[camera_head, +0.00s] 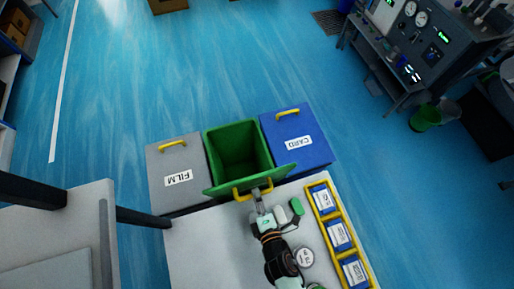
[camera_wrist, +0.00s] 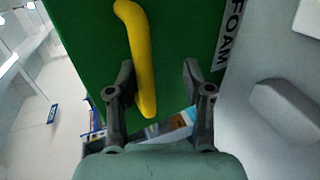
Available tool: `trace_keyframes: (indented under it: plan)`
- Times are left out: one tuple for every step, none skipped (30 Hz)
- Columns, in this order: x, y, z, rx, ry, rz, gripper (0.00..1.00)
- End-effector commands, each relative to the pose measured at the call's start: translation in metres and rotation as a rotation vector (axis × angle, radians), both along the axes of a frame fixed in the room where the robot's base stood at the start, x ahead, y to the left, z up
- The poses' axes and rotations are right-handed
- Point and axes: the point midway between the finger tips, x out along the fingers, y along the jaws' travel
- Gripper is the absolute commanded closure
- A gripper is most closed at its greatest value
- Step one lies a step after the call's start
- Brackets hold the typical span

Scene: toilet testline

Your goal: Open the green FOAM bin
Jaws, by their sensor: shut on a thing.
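The green FOAM bin (camera_head: 238,147) stands between two other bins, with its dark inside in full view from above. Its green lid (camera_head: 222,188) is raised and tilted over towards the worktable. My gripper (camera_head: 260,194) is at the lid's yellow handle (camera_head: 239,194) and is shut on it. In the wrist view, the two fingers (camera_wrist: 157,78) stand either side of the yellow handle (camera_wrist: 136,45). The lid (camera_wrist: 90,40) fills the upper middle there, with the FOAM label (camera_wrist: 229,35) on its edge.
The grey FILM bin (camera_head: 178,155) is at left and the blue CARD bin (camera_head: 305,150) at right, both with lids shut. The pale worktable (camera_head: 205,245) is in front. A yellow rack (camera_head: 349,243) of blue boxes and a round white item (camera_head: 305,257) lie right of my arm.

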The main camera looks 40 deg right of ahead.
Motion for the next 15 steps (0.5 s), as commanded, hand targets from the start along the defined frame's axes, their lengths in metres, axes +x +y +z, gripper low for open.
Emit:
trace_keyframes:
  plan:
    - [-0.0005,0.0,-0.0009,0.001,0.003,-0.001,0.57]
    - [-0.0002,-0.0001,-0.0005,0.0,0.002,-0.001,0.57]
    - [0.0,-0.0002,0.0002,0.0,0.001,-0.001,0.57]
    - [0.0002,-0.0003,0.0006,0.0,0.0,-0.001,0.57]
    - [0.0004,-0.0003,0.001,0.0,-0.001,0.0,0.57]
    - [0.0006,-0.0003,0.0016,-0.001,-0.002,0.0,0.57]
    - [0.0007,-0.0004,0.0019,-0.001,-0.002,0.0,0.57]
    - [0.001,-0.0004,0.0024,-0.001,-0.003,0.0,0.57]
    - [0.0011,-0.0005,0.0028,-0.002,-0.004,0.0,0.57]
    - [0.0012,-0.0005,0.003,-0.002,-0.004,0.0,0.57]
    - [0.0013,-0.0005,0.0033,-0.002,-0.005,0.0,0.57]
    - [0.0015,-0.0005,0.0036,-0.002,-0.006,0.0,0.57]
    - [0.0016,-0.0006,0.0039,-0.002,-0.006,0.0,0.57]
    - [0.0017,-0.0006,0.004,-0.002,-0.006,0.0,0.57]
    - [0.0017,-0.0006,0.0042,-0.003,-0.006,0.0,0.57]
